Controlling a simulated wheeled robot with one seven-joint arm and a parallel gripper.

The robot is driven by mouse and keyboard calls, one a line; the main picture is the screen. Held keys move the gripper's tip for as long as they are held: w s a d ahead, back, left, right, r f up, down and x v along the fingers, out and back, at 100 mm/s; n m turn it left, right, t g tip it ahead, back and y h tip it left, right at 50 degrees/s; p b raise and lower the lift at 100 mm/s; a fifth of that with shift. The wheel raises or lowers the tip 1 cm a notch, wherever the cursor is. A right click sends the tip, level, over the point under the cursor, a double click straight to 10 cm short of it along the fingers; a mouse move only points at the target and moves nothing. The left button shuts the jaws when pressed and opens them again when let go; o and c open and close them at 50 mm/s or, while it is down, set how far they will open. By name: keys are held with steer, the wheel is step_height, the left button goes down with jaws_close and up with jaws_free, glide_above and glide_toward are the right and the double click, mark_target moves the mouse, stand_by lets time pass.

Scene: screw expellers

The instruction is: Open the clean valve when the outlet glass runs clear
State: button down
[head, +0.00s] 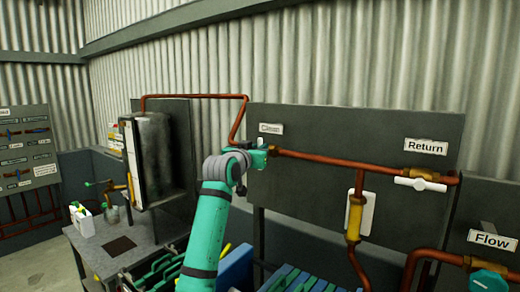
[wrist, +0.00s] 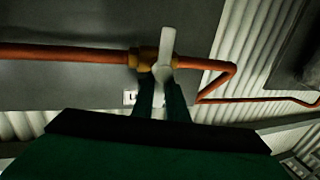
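The clean valve shows in the wrist view as a brass body (wrist: 146,60) on a copper pipe, with a white lever handle (wrist: 168,42) pointing up in the picture. My gripper (wrist: 161,82) has its two dark fingers close together on either side of the handle's lower end and looks shut on it. In the head view my gripper (head: 259,156) is at the pipe's left end, below the "Clean" label (head: 271,128), and hides most of the valve. An amber-yellow sight glass (head: 354,217) stands on the vertical pipe before a white plate.
A white-handled valve (head: 420,184) sits below the "Return" label (head: 426,146). A teal knob (head: 488,282) is below the "Flow" label (head: 492,240). Copper pipes cross the grey panel. A table (head: 92,244) with a white jug (head: 82,220) is at left.

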steer(key=shift+n, duration=0.4)
steer(key=n, duration=0.2)
steer(key=n+g, duration=0.1)
steer(key=shift+w+a+f, duration=0.1)
steer(key=shift+w+a, duration=0.15)
steer(key=shift+a, duration=0.05)
steer(key=shift+w+a+f+n+g+h, duration=0.15)
steer(key=shift+f+n+g+h, duration=0.35)
steer(key=shift+n, duration=1.35)
steer(key=shift+w+a+f+n+g+h, duration=0.2)
steer(key=shift+n+g, duration=0.5)
steer(key=shift+n, duration=1.2)
steer(key=shift+w+a+f+n+g+h, duration=0.15)
steer(key=shift+f+n+g+h, duration=0.3)
steer(key=shift+n, duration=1.4)
steer(key=shift+s, duration=0.1)
steer(key=c, duration=2)
jaws_free()
